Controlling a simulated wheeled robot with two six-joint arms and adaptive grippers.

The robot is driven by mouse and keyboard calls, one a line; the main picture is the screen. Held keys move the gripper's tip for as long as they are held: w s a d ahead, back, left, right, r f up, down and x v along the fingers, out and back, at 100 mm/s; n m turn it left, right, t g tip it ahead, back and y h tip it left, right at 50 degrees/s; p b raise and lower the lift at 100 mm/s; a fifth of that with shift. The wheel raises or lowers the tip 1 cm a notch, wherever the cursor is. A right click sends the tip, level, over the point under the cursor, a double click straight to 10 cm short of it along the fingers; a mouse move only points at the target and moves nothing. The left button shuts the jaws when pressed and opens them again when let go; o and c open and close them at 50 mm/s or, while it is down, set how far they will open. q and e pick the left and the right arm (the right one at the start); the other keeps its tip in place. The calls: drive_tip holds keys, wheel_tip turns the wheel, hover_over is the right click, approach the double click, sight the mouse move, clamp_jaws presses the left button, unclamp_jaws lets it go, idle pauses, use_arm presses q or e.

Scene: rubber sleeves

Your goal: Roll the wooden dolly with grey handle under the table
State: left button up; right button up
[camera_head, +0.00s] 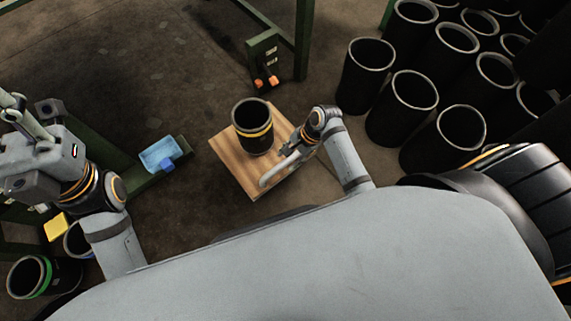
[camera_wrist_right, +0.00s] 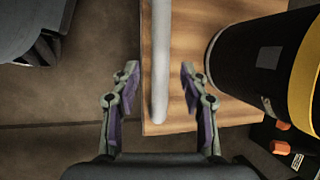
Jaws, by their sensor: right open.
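The wooden dolly (camera_head: 232,160) stands on the floor in front of me, and its board also shows in the right wrist view (camera_wrist_right: 185,65). Its grey handle (camera_head: 278,169) is on the near right side. A black sleeve with a yellow band (camera_head: 250,138) stands upright on the board. My right gripper (camera_head: 300,150) is at the handle. In the right wrist view its open fingers (camera_wrist_right: 158,90) lie either side of the handle (camera_wrist_right: 161,60), with gaps on both sides. My left gripper (camera_head: 18,118) is at the far left, away from the dolly; its fingers are unclear.
Green metal legs (camera_head: 303,40) with a foot plate and orange parts (camera_head: 266,81) stand beyond the dolly. Several black sleeves (camera_head: 402,105) crowd the right. A green beam with a blue item (camera_head: 160,154) lies left. Bare floor (camera_head: 130,80) is open at upper left.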

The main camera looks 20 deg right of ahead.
drive_tip(key=shift+b+x, duration=0.55)
drive_tip(key=shift+x, duration=0.95)
drive_tip(key=shift+d, duration=0.1)
clamp_jaws()
